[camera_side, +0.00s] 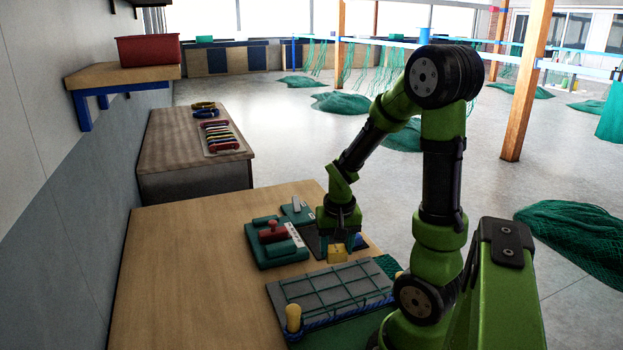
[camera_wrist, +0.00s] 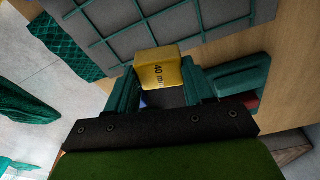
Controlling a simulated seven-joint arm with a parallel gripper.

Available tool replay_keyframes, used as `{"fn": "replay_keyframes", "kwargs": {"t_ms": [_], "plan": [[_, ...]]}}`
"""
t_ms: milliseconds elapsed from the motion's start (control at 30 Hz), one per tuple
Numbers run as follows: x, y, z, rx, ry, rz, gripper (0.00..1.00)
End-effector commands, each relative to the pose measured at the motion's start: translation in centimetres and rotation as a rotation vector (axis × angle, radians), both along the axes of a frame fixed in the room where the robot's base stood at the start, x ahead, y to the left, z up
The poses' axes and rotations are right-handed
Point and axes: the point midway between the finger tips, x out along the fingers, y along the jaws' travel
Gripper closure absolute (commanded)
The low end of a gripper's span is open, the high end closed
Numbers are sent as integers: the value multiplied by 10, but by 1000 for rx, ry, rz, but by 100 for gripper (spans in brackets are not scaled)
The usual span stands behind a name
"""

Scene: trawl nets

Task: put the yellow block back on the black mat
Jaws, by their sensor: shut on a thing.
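The yellow block (camera_side: 336,254) is between the fingers of my gripper (camera_side: 338,240), which is shut on it. In the wrist view the block (camera_wrist: 158,73) shows a "40 mm" marking, with a green finger of my gripper (camera_wrist: 160,88) on each side. The black mat (camera_side: 312,241) lies on the table behind and left of the block in the side view, partly hidden by my gripper. The block appears near the mat's front edge; I cannot tell whether it touches anything below.
A grey board with a green net grid (camera_side: 330,287) lies just in front, with a yellow peg (camera_side: 293,317) at its corner. A green tool holder with a red handle (camera_side: 274,233) stands left of the mat. The table's left part (camera_side: 180,270) is clear. A blue item (camera_side: 359,241) is right of my gripper.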

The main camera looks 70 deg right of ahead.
Motion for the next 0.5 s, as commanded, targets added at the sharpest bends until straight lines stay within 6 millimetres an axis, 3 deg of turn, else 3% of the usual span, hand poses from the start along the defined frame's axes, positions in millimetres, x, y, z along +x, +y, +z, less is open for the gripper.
{"fn": "replay_keyframes", "kwargs": {"t_ms": [100,200,500], "plan": [[-18,-17,-6,-1,-1,-111,83],[-20,-26,-10,-5,-7,-165,83],[30,-79,-17,-9,-12,-172,83]]}}
